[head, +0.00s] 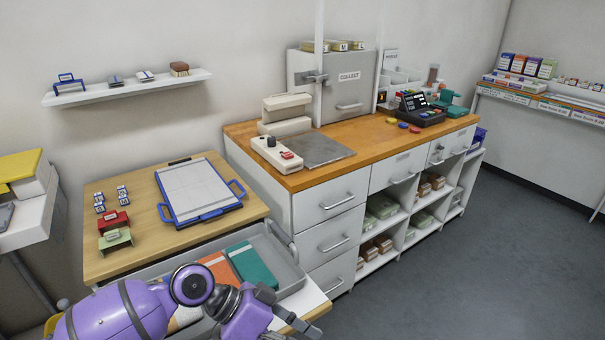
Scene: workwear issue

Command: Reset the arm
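My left arm, purple with dark joints, comes in from the bottom left and reaches right across the front of the grey tray. My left gripper (289,310) is at the bottom middle, over the front right edge of the tray area. Its dark finger parts show, but whether they are apart or closed is unclear, and I see nothing held in it. My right arm and gripper are out of view.
A grey tray (290,268) holds an orange folder (218,268) and a teal folder (252,265), partly behind my arm. Behind it, a wooden table (143,200) bears a blue-framed board (196,190). A wooden-topped counter (350,157) stands right. Floor at right is clear.

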